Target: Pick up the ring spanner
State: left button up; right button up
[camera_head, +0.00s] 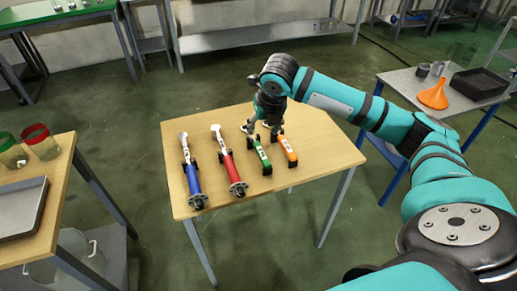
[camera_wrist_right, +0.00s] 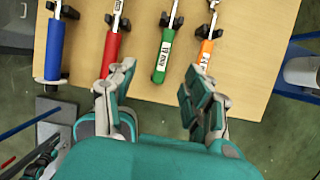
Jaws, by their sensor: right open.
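Four hand tools lie side by side on the wooden table (camera_head: 320,155): one with a blue handle (camera_head: 181,190), one red (camera_head: 229,168), one green (camera_head: 263,158) and one orange (camera_head: 288,150). Their metal heads point to the table's far side. I cannot tell which one is the ring spanner. My left gripper is out of view.
Small dark holders stand by the tools. A grey side table (camera_head: 415,85) at right bears an orange funnel (camera_head: 434,95) and a black tray (camera_head: 479,83). Another table at left holds a metal tray (camera_head: 20,208) and red- and green-rimmed vessels. The wooden table's right part is bare.

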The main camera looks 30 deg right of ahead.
jog(key=d, duration=0.1)
send_near(259, 146)
jog(key=x, duration=0.5)
jog(key=shift+w+a, duration=0.15)
jog(key=x, duration=0.5)
jog(key=shift+f, duration=0.25)
jog(key=shift+n, duration=0.3)
grip_shut()
jog(key=shift+r, duration=0.1)
